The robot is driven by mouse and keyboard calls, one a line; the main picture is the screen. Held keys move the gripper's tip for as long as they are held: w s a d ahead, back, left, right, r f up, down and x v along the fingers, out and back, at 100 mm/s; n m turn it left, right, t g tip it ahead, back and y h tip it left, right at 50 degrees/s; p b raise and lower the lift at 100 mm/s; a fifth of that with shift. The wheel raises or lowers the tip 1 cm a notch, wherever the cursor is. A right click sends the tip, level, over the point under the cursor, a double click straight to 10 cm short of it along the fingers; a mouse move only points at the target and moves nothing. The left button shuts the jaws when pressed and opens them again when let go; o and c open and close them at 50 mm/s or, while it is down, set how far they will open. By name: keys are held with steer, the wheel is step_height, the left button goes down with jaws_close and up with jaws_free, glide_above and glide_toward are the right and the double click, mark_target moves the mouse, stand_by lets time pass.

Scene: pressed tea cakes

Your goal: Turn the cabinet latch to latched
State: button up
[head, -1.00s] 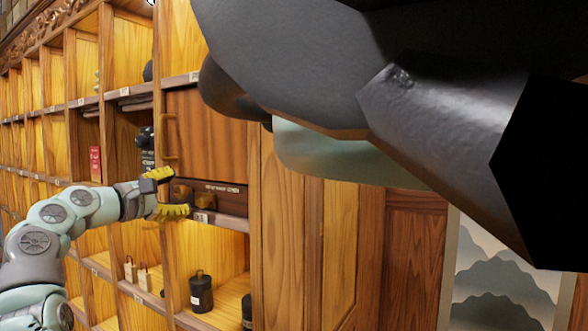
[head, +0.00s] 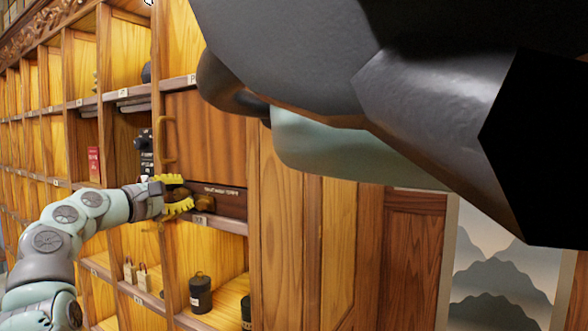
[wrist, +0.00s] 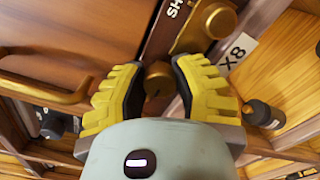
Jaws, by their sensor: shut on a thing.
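The cabinet latch is brass and sits on a dark labelled strip below a closed wooden door. In the wrist view its knob (wrist: 158,80) shows between my yellow ribbed fingers, and a second rounded brass piece (wrist: 207,24) sits beyond it. In the head view that brass piece (head: 205,202) shows just right of my fingertips. My gripper (head: 188,195) reaches in from the left and is shut on the latch knob; it also shows in the wrist view (wrist: 160,88). The fingers partly hide the knob, and I cannot read the latch's position.
The cabinet door (head: 208,140) carries a brass handle (head: 168,140) just above my gripper. A black jar (head: 200,294) stands in the compartment below. A black object (head: 145,145) stands in the compartment to the left. My own dark arm part blocks the upper right.

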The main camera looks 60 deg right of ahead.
jaws_close()
steer(key=shift+f+m+b, duration=0.15)
steer(key=shift+m+b, duration=0.15)
steer(key=shift+b, duration=0.5)
steer(key=shift+f+m+b, duration=0.2)
steer(key=shift+m+b, duration=0.4)
steer(key=shift+b, duration=0.65)
steer(key=m+b, duration=0.2)
steer(key=b, duration=0.2)
steer(key=m+b, duration=0.2)
steer(key=m, duration=0.1)
steer(key=shift+r+b, duration=0.1)
steer(key=shift+b, duration=0.3)
steer(key=m+b, duration=0.1)
steer(key=m, duration=0.2)
steer(key=m+b, duration=0.2)
steer(key=shift+s+r+m, duration=0.1)
steer(key=shift+r+m, duration=0.1)
steer(key=shift+m, duration=0.2)
steer(key=m+b, duration=0.1)
steer(key=m, duration=0.4)
steer(key=shift+m, duration=0.3)
